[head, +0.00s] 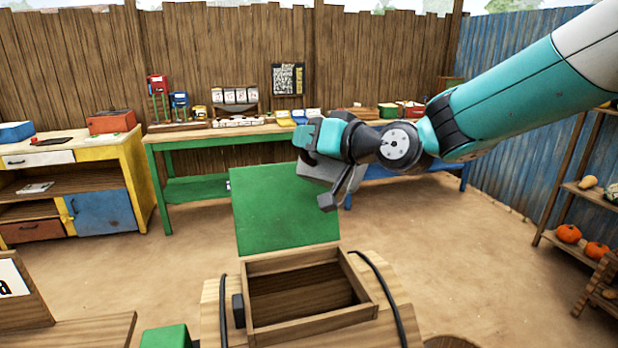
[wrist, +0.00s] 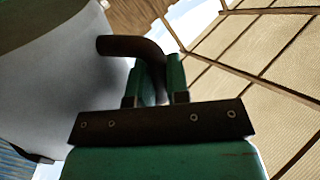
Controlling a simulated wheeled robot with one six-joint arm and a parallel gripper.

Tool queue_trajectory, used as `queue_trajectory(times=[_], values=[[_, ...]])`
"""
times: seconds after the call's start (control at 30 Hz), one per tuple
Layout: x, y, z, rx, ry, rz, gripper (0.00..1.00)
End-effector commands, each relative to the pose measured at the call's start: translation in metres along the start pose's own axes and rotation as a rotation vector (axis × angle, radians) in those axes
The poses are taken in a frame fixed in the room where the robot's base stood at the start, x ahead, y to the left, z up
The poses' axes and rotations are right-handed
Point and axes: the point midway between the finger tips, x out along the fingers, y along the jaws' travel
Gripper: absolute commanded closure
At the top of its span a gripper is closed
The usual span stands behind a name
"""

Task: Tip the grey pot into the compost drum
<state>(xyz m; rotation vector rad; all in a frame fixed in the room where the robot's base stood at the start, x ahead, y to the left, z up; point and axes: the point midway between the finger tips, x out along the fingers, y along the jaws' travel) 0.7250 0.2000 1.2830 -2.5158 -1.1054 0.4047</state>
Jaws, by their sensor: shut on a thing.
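The grey pot (head: 316,172) hangs in the air in my gripper (head: 308,148), partly hidden behind it in the head view. In the wrist view the pot's smooth grey wall (wrist: 60,85) fills the left side. Its dark curved handle (wrist: 130,46) sits between my two green fingers (wrist: 156,85), which are shut on it. The pot's mouth and contents are hidden. The compost drum (head: 318,326) is in the foreground with a square wooden opening. Its green lid (head: 283,208) stands open behind the opening. The pot appears above the lid's upper right in the picture.
A green-framed bench (head: 195,136) with small goods stands along the back fence. A yellow and blue cabinet (head: 100,208) is at left. Shelves with pumpkins (head: 568,233) stand at right. A green block (head: 167,337) is beside the drum. Bare floor lies between drum and bench.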

Motion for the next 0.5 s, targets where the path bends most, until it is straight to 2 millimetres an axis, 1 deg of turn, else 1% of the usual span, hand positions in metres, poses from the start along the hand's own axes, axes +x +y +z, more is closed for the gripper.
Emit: queue_trajectory(times=[0.03, 0.07, 0.3, 0.4, 0.5], values=[[0.0, 0.002, 0.006, -0.064, 0.018, -0.001, 1.0], [0.001, 0.002, 0.005, -0.101, 0.024, 0.0, 1.0], [-0.001, -0.004, -0.006, -0.394, 0.083, 0.011, 1.0], [-0.002, -0.006, -0.011, -0.503, 0.104, 0.015, 1.0], [-0.002, -0.008, -0.017, -0.575, 0.116, 0.018, 1.0]])
